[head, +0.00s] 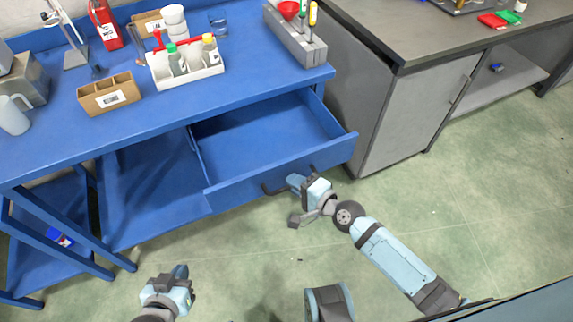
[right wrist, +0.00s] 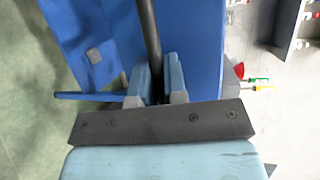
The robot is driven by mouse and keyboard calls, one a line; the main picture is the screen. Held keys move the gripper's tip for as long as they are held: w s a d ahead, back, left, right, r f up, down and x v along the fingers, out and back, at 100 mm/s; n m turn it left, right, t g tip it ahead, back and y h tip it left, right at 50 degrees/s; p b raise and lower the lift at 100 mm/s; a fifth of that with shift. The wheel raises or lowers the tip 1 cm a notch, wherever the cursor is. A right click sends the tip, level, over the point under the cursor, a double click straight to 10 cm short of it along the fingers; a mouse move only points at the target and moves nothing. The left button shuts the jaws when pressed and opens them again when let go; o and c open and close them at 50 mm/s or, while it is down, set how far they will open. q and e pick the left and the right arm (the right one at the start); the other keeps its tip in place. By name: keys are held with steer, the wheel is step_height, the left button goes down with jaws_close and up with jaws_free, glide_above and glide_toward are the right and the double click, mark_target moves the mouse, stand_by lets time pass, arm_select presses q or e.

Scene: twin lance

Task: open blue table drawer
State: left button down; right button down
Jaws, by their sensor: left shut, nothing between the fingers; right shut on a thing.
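The blue table (head: 100,130) has its drawer (head: 262,138) pulled out, with its empty inside in plain view. A dark bar handle (head: 272,189) runs along the drawer's front panel. My right gripper (head: 300,180) is at the handle in the head view. In the right wrist view its two fingers (right wrist: 159,85) are closed around the dark handle bar (right wrist: 149,35). My left gripper (head: 180,272) is shut and empty, low in the head view, apart from the table and drawer.
On the tabletop stand a cardboard box (head: 110,97), a white caddy with bottles (head: 188,68) and a grey tool holder (head: 295,35). A grey cabinet (head: 415,115) stands to the right of the drawer. The green floor (head: 470,200) in front is clear.

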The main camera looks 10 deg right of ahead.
arm_select(q)
steer(key=shift+r, duration=0.1)
arm_select(e)
steer(key=shift+s+d, duration=0.25)
steer(key=shift+s, duration=0.8)
arm_select(q)
steer(key=shift+s, duration=0.1)
arm_select(e)
steer(key=c, duration=1.5)
jaws_free()
steer(key=shift+o, duration=0.2)
arm_select(q)
steer(key=shift+b, duration=0.45)
arm_select(e)
steer(key=v, duration=1.4)
arm_select(q)
steer(key=shift+f, duration=0.2)
arm_select(e)
steer(key=shift+w, duration=0.1)
